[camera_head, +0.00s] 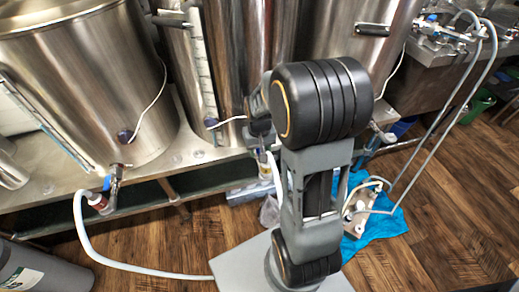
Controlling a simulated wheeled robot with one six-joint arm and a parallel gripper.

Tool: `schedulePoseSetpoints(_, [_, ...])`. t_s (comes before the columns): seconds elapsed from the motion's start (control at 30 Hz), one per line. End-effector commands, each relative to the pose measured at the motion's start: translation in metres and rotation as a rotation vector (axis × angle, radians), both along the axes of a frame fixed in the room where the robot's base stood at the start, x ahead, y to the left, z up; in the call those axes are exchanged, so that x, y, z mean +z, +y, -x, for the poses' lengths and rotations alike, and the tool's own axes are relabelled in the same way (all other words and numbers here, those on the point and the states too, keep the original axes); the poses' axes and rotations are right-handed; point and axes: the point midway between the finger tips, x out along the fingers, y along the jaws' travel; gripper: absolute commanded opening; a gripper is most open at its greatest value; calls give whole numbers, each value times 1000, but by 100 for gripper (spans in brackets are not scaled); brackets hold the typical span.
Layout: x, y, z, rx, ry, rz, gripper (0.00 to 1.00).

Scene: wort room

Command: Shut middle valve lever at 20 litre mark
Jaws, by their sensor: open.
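The middle steel kettle (180,60) stands on the bench behind my arm. A pale sight gauge (204,70) with scale marks runs down its front; the liquid level and the 20 litre mark are too small to read. My gripper (262,137) is low in front of this kettle, largely hidden by my own arm. What shows of it is dark, and it is open with nothing seen in it. The middle valve lever is hidden behind my arm and gripper, so its position and any contact cannot be told.
A left kettle (80,90) has a valve (113,180) with a white hose (90,245) looping over the wooden floor. A right kettle (350,30) stands behind my arm. A pump (362,205) with hoses sits on a blue cloth (385,228). A grey cylinder (40,270) stands at lower left.

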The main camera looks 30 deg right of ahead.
Motion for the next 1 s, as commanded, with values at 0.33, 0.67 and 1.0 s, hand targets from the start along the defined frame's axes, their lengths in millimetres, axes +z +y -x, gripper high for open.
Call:
schedulePoseSetpoints(0.33, [0,0,0,0,0,0,33])
schedulePoseSetpoints(0.67, [0,0,0,0,-1,0,2])
schedulePoseSetpoints(1.0, [0,0,0,-1,-1,0,0])
